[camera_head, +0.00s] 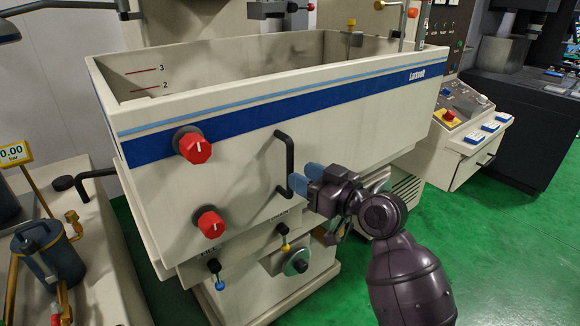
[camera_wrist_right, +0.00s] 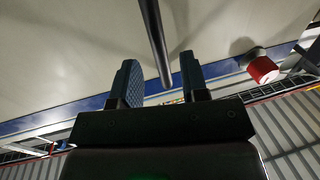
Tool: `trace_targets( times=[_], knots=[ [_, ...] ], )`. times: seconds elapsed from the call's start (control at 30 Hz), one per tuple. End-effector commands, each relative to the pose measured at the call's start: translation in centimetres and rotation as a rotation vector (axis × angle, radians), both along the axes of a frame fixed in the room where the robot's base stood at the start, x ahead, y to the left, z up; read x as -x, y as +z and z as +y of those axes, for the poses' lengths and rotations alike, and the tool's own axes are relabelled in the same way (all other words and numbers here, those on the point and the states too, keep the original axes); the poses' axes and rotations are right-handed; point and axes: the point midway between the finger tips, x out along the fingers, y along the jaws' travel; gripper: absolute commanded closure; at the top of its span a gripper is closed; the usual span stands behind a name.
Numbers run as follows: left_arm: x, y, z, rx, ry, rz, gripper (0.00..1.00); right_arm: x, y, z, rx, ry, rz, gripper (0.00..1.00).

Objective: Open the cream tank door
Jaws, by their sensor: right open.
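The cream tank door (camera_head: 235,190) is the front panel of the tank, with a blue stripe along its top; it looks closed. A black vertical bar handle (camera_head: 289,160) stands out from its face. My right gripper (camera_head: 304,178) has blue fingertips and is open at the lower part of the handle. In the right wrist view the handle (camera_wrist_right: 154,35) runs down between the two spread fingers (camera_wrist_right: 158,62), with gaps on both sides. Whether a finger touches the bar is hard to tell. My left gripper is not in view.
Two red knobs, an upper (camera_head: 195,147) and a lower (camera_head: 211,223), sit on the front left of the handle. Small levers and a round fitting (camera_head: 295,262) are below. A control console (camera_head: 460,110) stands right. Green floor (camera_head: 500,250) is clear at right.

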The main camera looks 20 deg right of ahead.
Motion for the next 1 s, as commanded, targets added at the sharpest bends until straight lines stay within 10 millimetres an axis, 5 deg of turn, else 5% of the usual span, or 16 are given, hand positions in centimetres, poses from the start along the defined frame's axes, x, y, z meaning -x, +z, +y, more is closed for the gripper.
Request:
trace_targets(
  times=[0.3, 0.7, 1.0],
  knots=[
    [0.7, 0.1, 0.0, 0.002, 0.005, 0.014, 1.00, -3.2, 0.0, 2.0, -0.001, 0.000, 0.001, 0.59],
    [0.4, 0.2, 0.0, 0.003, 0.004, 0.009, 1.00, -3.7, 0.0, 2.3, 0.000, -0.001, 0.000, 0.59],
    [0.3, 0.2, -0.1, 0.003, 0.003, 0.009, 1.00, -3.7, 0.0, 2.2, 0.001, 0.000, 0.001, 1.00]
  ],
)
